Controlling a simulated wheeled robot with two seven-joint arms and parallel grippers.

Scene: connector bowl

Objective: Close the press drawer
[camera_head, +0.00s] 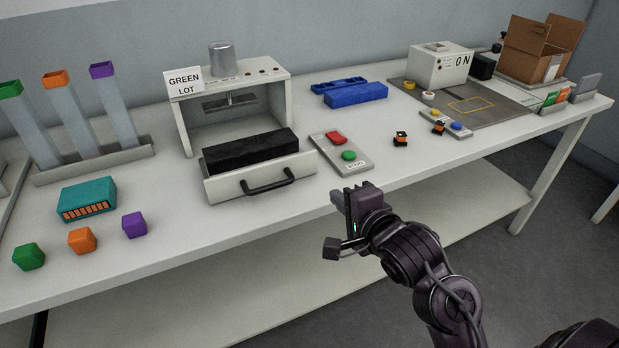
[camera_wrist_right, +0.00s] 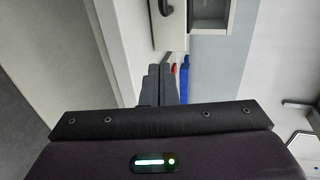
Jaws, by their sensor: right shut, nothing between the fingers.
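The white press (camera_head: 276,95) stands on the table with a "GREEN LOT" sign and a grey cylinder on top. Its drawer (camera_head: 222,186) is pulled out toward the front edge, with a black block (camera_head: 250,150) lying in it. A black handle (camera_head: 268,186) is on the drawer front. My right gripper (camera_head: 342,198) is shut and empty, in front of the table edge and to the right of the handle, apart from it. In the right wrist view its fingers (camera_wrist_right: 160,86) are together, and part of the drawer front with the dark handle (camera_wrist_right: 165,8) shows at the top. My left gripper is not in view.
A button panel (camera_head: 341,153) with red and green buttons lies right of the drawer. A teal connector (camera_head: 87,198) and coloured caps lie to the left. Blue parts (camera_head: 356,94), a grey mat (camera_head: 470,101) and an open cardboard box (camera_head: 540,50) are farther right.

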